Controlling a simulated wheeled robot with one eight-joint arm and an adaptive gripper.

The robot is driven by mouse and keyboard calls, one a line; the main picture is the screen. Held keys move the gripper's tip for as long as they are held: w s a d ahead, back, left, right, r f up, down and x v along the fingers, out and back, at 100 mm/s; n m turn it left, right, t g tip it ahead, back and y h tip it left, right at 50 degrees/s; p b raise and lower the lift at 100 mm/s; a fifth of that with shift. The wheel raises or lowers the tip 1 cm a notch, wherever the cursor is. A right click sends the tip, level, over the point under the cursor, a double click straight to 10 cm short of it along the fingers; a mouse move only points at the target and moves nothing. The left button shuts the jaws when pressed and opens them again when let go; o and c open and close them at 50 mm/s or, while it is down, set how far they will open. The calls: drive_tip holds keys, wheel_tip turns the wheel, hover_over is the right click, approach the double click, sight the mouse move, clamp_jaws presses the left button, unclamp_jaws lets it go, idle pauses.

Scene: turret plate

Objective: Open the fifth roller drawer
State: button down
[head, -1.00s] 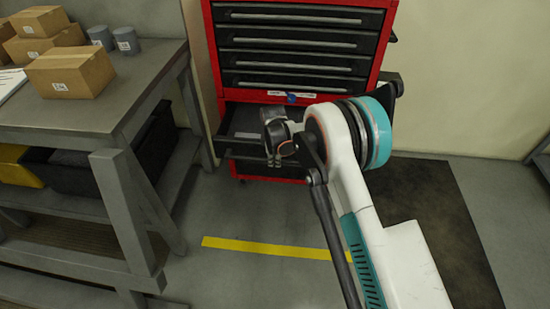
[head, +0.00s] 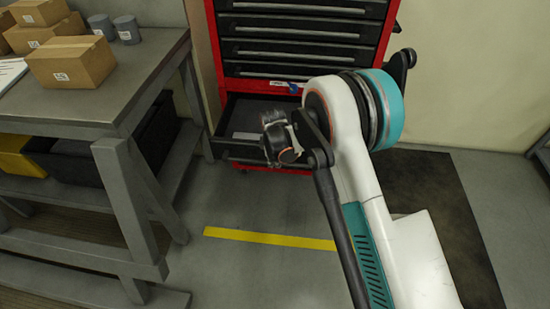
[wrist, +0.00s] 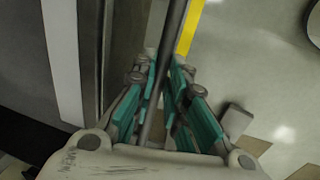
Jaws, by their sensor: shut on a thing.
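The red tool cabinet (head: 212,60) stands at the back, with several black drawers. The lower drawer (head: 243,113), below a red strip with a label, is pulled out and its dark inside shows. Its front is partly hidden behind my arm. In the wrist view, a long grey handle bar (wrist: 176,18) runs between the teal fingers of my gripper (wrist: 164,62), which is shut on it. In the head view my gripper is in front of the open drawer, but its fingertips cannot be made out. The upper drawers are shut.
A grey workbench (head: 120,105) with cardboard boxes (head: 70,62) and grey cups (head: 126,30) stands close on the left. A black bin (head: 75,160) is beneath it. The floor around the yellow line (head: 270,239) is clear.

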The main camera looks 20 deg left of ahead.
drive_tip(key=c, duration=1.6)
unclamp_jaws()
drive_tip(key=shift+r, duration=0.1)
wheel_tip(320, 180, up, 12)
drive_tip(key=s, duration=0.2)
drive_tip(key=shift+d+f, duration=0.2)
drive_tip(key=shift+d, duration=0.05)
drive_tip(key=shift+s, duration=0.1)
